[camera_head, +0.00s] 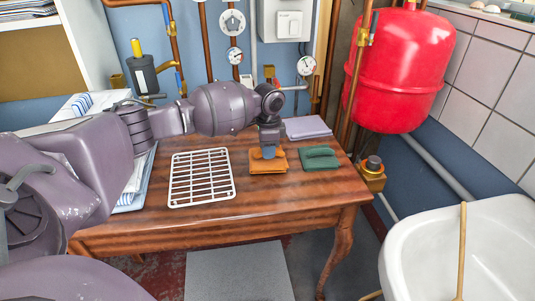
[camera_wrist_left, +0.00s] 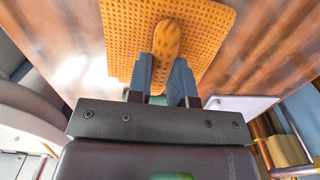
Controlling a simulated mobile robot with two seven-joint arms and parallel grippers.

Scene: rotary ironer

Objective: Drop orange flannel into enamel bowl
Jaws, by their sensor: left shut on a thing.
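The orange flannel (camera_head: 262,167) lies flat at the right part of the wooden table, with a raised ridge along its middle. My left gripper (camera_head: 268,151) reaches down onto it from above. In the left wrist view the two blue-grey fingers (camera_wrist_left: 163,62) are shut on the ridge of the waffle-textured flannel (camera_wrist_left: 205,35). I cannot tell whether the flannel touches the tabletop all over. No enamel bowl can be made out for sure; a large white basin (camera_head: 400,262) stands at the lower right. My right gripper is not in view.
On the wooden table (camera_head: 250,215), a white rack (camera_head: 202,178) lies left of the flannel, a green cloth (camera_head: 319,157) right of it and a lilac cloth (camera_head: 306,127) behind. A wooden stick (camera_head: 462,250) leans in the basin. A red tank (camera_head: 402,70) hangs behind.

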